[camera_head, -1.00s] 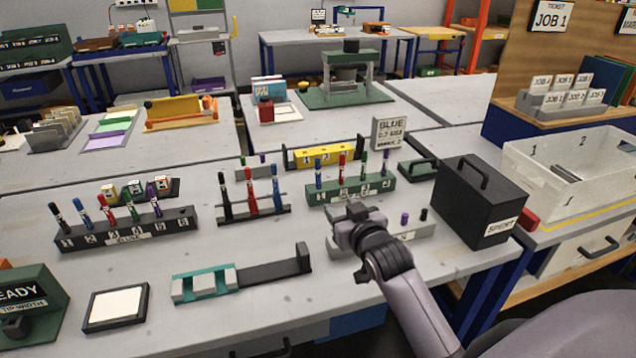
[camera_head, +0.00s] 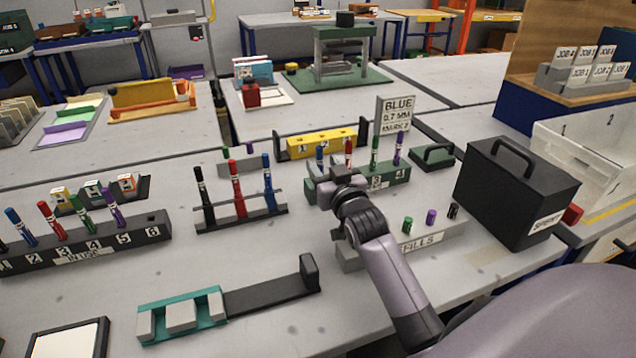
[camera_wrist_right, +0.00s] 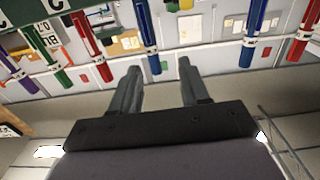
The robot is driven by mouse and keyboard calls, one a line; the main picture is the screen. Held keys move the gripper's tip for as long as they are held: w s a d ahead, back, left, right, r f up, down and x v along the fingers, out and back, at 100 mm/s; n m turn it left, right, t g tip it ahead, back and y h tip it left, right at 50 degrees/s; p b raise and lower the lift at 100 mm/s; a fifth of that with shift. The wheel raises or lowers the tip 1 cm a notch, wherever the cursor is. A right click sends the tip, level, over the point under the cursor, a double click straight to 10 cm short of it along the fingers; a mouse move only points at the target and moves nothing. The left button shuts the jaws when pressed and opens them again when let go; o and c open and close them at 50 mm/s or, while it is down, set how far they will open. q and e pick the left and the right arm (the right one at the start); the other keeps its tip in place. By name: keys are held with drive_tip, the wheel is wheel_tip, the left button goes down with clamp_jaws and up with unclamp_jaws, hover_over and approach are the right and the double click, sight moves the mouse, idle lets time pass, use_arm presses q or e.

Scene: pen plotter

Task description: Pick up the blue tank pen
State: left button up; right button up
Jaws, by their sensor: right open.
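A blue pen (camera_head: 320,157) stands upright at the left end of the green rack (camera_head: 402,174), with red, green and purple pens to its right. My right gripper (camera_head: 324,184) is open and empty, just in front of the rack's left end. It hides the pen's lower part. In the right wrist view the picture is inverted: the blue pen (camera_wrist_right: 148,32) shows beyond the gap between the open fingers (camera_wrist_right: 157,82), slightly left of its middle, and not between them. Other blue pens stand in the middle rack (camera_head: 268,185) and the dark left rack (camera_head: 20,227). My left gripper is out of view.
The grey refills block (camera_head: 440,238) lies under my right forearm. A black case (camera_head: 515,190) stands to the right. The sign reading BLUE 0.7 MM (camera_head: 395,115) and a yellow holder (camera_head: 322,140) are behind the rack. The tabletop left of the teal fixture (camera_head: 182,315) is partly clear.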

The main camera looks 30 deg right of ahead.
sight(321, 162)
drive_tip(key=shift+d+f+b+x, duration=0.15)
drive_tip(key=shift+f+x, duration=0.1)
drive_tip(key=shift+x, duration=0.95)
drive_tip(key=shift+d+f+b+x, duration=0.1)
drive_tip(key=shift+f+x, duration=0.1)
drive_tip(key=shift+x, duration=1)
drive_tip(key=shift+d+f+b+x, duration=0.15)
drive_tip(key=shift+f+x, duration=0.1)
drive_tip(key=shift+x, duration=0.95)
drive_tip(key=shift+s+a, duration=0.1)
clamp_jaws()
